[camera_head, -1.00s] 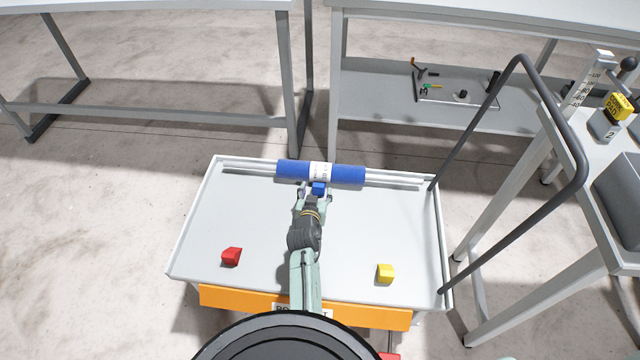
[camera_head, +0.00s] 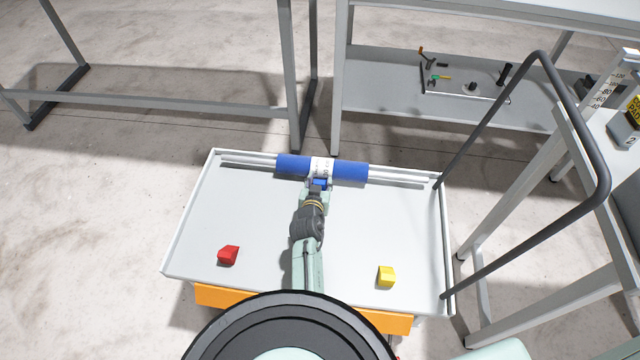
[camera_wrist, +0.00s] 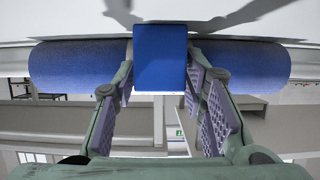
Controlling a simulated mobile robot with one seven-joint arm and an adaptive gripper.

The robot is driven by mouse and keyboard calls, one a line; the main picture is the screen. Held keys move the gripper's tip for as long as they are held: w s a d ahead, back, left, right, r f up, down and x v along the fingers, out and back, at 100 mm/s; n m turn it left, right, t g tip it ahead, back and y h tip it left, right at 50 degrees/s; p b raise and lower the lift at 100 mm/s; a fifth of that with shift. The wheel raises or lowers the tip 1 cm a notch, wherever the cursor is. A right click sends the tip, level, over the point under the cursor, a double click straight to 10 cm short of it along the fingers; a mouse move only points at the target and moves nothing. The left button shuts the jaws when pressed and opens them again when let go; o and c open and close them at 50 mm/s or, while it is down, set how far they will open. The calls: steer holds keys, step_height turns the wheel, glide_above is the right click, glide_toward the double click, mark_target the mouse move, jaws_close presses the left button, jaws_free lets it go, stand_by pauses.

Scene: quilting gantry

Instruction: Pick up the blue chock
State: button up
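The blue chock (camera_head: 320,184) is a small block on the grey cart top, close against the near side of the blue roll. In the wrist view the chock (camera_wrist: 160,58) is large and central, in front of the roll. My gripper (camera_head: 318,190) is at the chock, pointing away from my body. In the wrist view my gripper (camera_wrist: 160,80) has a finger on each side of the chock, with narrow gaps seeming to show beside it. It looks open. The chock's lower part is hidden.
The blue roll (camera_head: 347,168) with a white label lies along rails at the tray's far edge. A red chock (camera_head: 228,255) lies at left and a yellow chock (camera_head: 387,276) at right. A dark handle (camera_head: 483,126) rises at the cart's right side.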

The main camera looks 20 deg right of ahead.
steer(key=c, duration=0.7)
steer(key=shift+c, duration=0.2)
steer(key=shift+r, duration=0.1)
